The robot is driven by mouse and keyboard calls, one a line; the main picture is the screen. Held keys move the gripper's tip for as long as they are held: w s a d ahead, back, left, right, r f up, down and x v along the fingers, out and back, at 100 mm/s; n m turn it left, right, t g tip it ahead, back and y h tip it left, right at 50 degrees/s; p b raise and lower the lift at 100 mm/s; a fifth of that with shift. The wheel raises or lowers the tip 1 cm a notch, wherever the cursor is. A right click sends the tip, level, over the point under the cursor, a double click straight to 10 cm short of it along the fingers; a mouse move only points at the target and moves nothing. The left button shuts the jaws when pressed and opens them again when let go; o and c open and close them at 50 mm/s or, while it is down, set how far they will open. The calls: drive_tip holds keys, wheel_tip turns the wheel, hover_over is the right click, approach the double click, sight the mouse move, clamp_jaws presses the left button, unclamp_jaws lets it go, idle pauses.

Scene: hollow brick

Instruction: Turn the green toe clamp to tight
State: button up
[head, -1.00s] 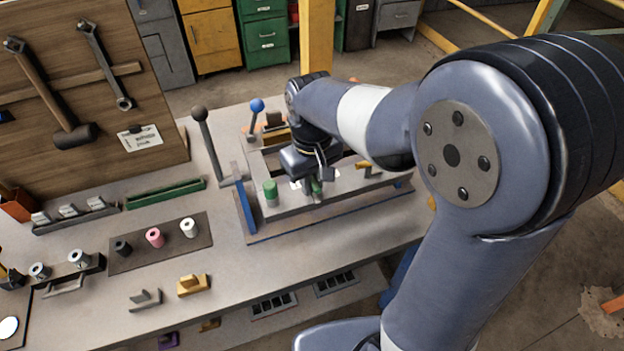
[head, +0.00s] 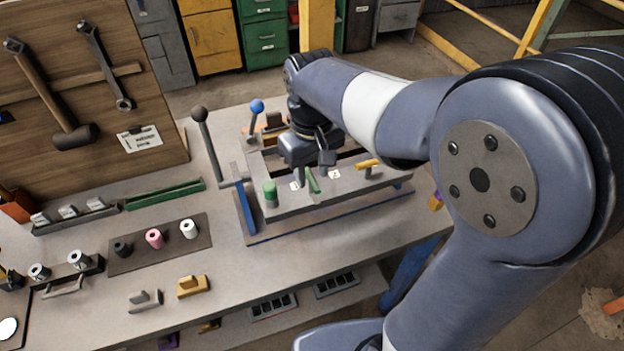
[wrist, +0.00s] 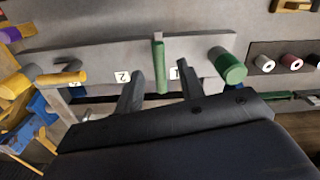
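The green toe clamp shows as a narrow green bar (head: 313,181) on the front of the grey fixture (head: 345,189), between two white labels. In the wrist view the green bar (wrist: 160,67) stands between labels "2" (wrist: 122,77) and "1" (wrist: 175,73). My gripper (head: 312,174) is over the fixture's front, right at the bar. In the wrist view my gripper (wrist: 159,78) is open, with one finger on each side of the bar and a visible gap at both. I cannot tell how deep the fingers reach.
A green cylinder (head: 270,193) stands left of the bar on the fixture, and a yellow handle (head: 367,164) is to its right. A blue-knobbed lever (head: 256,107) and a dark-knobbed lever (head: 199,115) rise behind.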

sight(312, 178)
wheel_tip(312, 178, up, 7)
drive_tip(key=shift+r, duration=0.1)
idle(0.4)
wheel_tip(312, 178, down, 11)
drive_tip(key=shift+f, duration=0.1)
idle(0.3)
drive_tip(key=shift+m, duration=0.3)
